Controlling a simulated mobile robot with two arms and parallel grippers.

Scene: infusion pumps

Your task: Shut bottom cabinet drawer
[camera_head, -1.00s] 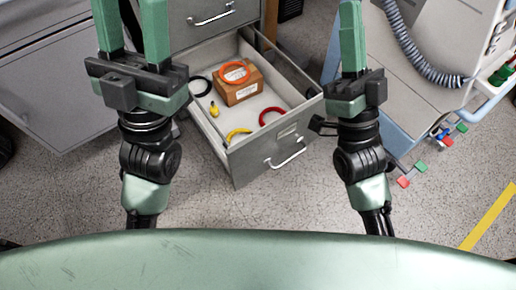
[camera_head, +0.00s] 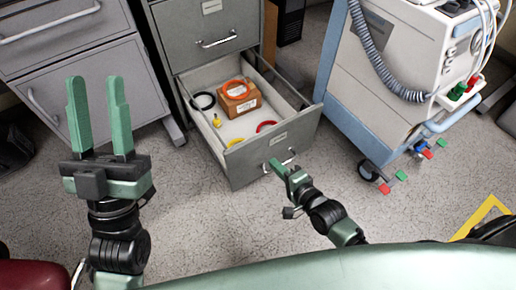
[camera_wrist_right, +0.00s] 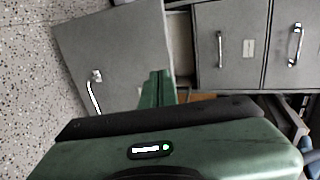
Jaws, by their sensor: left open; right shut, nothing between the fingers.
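The bottom cabinet drawer (camera_head: 240,164) is pulled out. It holds a cardboard box (camera_head: 239,100) with an orange ring (camera_head: 235,89) on top, plus black, red and yellow rings and a small yellow item. My right gripper (camera_head: 275,163) is shut and empty at the drawer's front panel, close to its handle; I cannot tell whether it touches. In the right wrist view, the shut fingers (camera_wrist_right: 158,84) overlap the edge of the drawer front (camera_wrist_right: 118,50), whose handle (camera_wrist_right: 94,92) is to their left. My left gripper (camera_head: 94,82) is open and empty, left of the drawer.
An upper drawer (camera_head: 210,28) above is shut. A grey cabinet (camera_head: 85,70) stands at left. A wheeled medical cart (camera_head: 385,100) with a coiled hose and coloured pedals stands at right. Speckled floor (camera_head: 200,215) lies clear before the drawer.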

